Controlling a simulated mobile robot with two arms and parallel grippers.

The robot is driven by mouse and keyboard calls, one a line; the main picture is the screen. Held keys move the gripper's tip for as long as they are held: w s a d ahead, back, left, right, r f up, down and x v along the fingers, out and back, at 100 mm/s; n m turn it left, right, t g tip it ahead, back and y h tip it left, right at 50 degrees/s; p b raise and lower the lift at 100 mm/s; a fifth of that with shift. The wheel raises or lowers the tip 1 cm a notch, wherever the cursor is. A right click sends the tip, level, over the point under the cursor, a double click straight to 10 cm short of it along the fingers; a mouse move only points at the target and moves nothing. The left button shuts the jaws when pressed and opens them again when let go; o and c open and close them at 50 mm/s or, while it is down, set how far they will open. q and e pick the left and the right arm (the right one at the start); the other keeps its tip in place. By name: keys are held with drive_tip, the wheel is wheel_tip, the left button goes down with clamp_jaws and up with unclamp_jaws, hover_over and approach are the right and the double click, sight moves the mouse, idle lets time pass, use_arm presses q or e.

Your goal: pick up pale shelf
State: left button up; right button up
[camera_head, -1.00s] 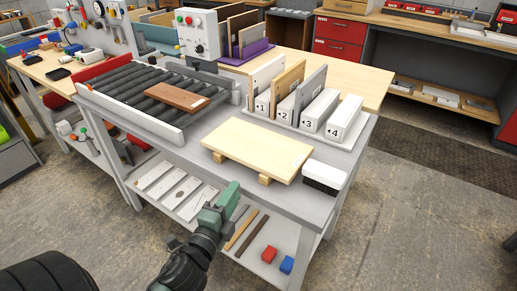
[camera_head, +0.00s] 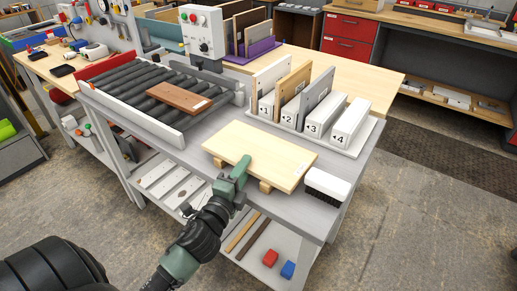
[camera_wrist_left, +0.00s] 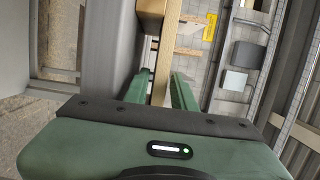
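The pale shelf (camera_head: 272,152) is a light wooden board lying flat on small wooden blocks at the front of the grey bench. A small white label is near its right end. My left gripper (camera_head: 243,166) is at the board's near long edge, left of its middle. In the left wrist view, the two green fingers (camera_wrist_left: 162,90) stand apart on either side of the board's thin edge (camera_wrist_left: 161,75). Narrow gaps seem to show beside the edge, so the gripper looks open around it. My right gripper is not in view.
A black-and-white brush (camera_head: 327,186) lies just right of the board. Behind stands a numbered rack (camera_head: 357,146) holding upright boards. A roller conveyor (camera_head: 150,82) with a brown board (camera_head: 180,97) is at the left. A lower shelf holds red and blue blocks (camera_head: 288,270).

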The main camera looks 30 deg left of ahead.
use_arm(q)
drive_tip(key=shift+w, duration=0.85)
drive_tip(key=shift+c, duration=0.9)
clamp_jaws()
drive_tip(key=shift+r, duration=0.1)
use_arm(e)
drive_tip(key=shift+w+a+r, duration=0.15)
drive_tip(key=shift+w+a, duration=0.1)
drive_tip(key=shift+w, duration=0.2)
use_arm(q)
drive_tip(key=shift+r, duration=0.1)
